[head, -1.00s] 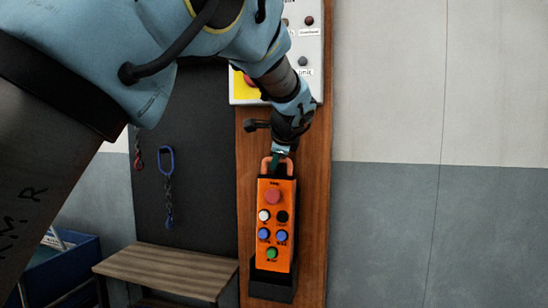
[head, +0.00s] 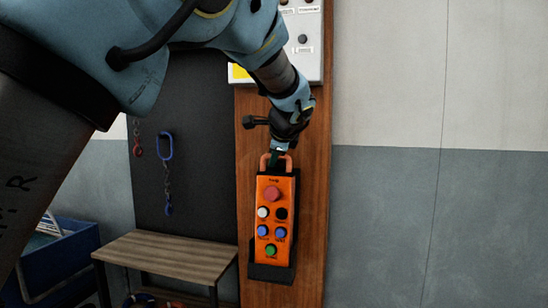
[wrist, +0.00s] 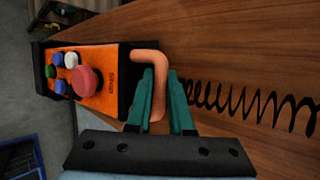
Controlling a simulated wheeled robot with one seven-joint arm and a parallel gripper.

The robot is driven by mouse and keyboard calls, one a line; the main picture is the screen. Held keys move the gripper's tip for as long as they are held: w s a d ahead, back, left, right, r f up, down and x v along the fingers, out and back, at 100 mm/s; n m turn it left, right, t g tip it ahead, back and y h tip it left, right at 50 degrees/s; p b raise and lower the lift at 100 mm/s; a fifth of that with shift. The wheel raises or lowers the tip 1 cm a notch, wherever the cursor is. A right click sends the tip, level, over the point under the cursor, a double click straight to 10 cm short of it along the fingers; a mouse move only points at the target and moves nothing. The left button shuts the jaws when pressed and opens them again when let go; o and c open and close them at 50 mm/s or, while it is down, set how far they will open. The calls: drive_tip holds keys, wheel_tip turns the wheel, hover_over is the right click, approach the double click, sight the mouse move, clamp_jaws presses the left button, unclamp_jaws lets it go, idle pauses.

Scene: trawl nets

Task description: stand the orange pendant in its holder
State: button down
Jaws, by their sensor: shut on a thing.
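The orange pendant (head: 271,222), with a red knob and several coloured buttons, hangs upright against a wooden board. It also shows in the wrist view (wrist: 108,58). My gripper (head: 278,156) is above it, shut on the orange loop handle at its top; in the wrist view the teal fingers (wrist: 166,95) close around the handle bar. The black holder (head: 271,273) is on the board, and the pendant's lower end sits behind its front wall. Whether the pendant rests on the holder's bottom is hidden.
A grey control box (head: 302,45) is on the board above. A black peg (head: 254,122) sticks out left of my gripper. A coiled black cable (wrist: 250,103) runs along the board. A wooden bench (head: 165,252) stands left. The wall at right is clear.

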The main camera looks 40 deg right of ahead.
drive_tip(key=shift+r, duration=0.1)
drive_tip(key=c, duration=0.7)
unclamp_jaws()
drive_tip(key=shift+c, duration=0.2)
drive_tip(key=shift+s, duration=0.1)
drive_tip(key=b+v, duration=0.3)
drive_tip(key=v, duration=0.7)
drive_tip(key=shift+s+a, duration=0.2)
drive_tip(key=shift+s, duration=0.05)
drive_tip(key=shift+r, duration=0.1)
